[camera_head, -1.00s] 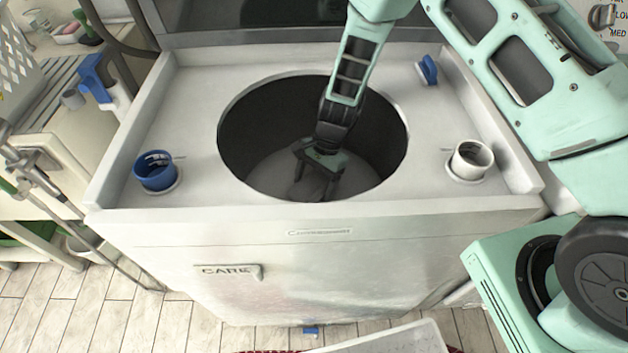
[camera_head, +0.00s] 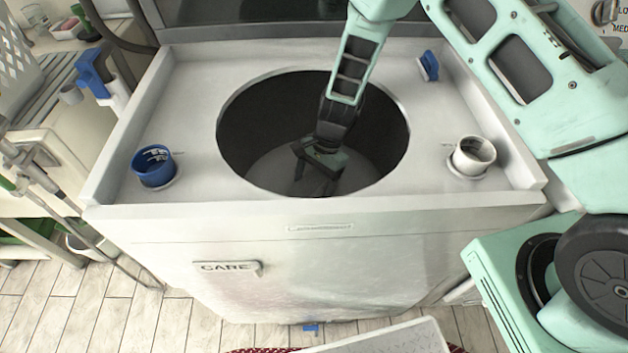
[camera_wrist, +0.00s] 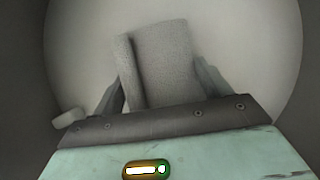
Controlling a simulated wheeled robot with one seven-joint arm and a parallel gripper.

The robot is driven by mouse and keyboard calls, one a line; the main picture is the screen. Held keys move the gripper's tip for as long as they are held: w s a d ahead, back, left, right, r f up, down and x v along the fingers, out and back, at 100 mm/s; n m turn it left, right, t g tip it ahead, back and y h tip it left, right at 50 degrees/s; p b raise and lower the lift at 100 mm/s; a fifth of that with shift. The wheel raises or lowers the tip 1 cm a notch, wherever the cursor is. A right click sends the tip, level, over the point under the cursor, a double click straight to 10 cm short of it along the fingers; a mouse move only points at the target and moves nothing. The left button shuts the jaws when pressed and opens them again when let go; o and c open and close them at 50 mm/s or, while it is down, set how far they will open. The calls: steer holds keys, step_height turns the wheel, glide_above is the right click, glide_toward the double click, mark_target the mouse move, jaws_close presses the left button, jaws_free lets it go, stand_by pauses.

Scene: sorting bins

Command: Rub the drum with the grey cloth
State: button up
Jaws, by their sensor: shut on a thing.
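The drum (camera_head: 245,125) is the dark round opening in the top of the white machine, with a paler floor (camera_wrist: 225,40) inside. My gripper (camera_head: 315,183) is down inside it, near its floor. In the wrist view my gripper (camera_wrist: 160,85) is shut on the grey cloth (camera_wrist: 165,60), which looks like a folded block between the two fingers. The cloth lies over the pale drum floor; I cannot tell whether it touches it. In the head view the cloth is dark and hard to make out between the fingers.
The white machine top (camera_head: 180,100) surrounds the opening. A blue cup (camera_head: 154,167) stands at left and a white cup (camera_head: 472,157) at right. A small blue item (camera_head: 429,66) is at the back right. In the wrist view a small pale piece (camera_wrist: 68,118) lies at left.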

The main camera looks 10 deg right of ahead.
steer(key=shift+f, duration=0.3)
steer(key=shift+w+d+r, duration=0.15)
steer(key=shift+w+d, duration=0.05)
steer(key=shift+w, duration=0.9)
steer(key=shift+s, duration=0.1)
steer(key=shift+s+a+f, duration=0.1)
steer(key=shift+s+a, duration=0.05)
steer(key=shift+s, duration=0.6)
steer(key=shift+s+a+f, duration=0.1)
steer(key=shift+s, duration=0.6)
steer(key=shift+s+a+r+p, duration=0.15)
steer(key=shift+s+p, duration=0.15)
steer(key=shift+s, duration=0.4)
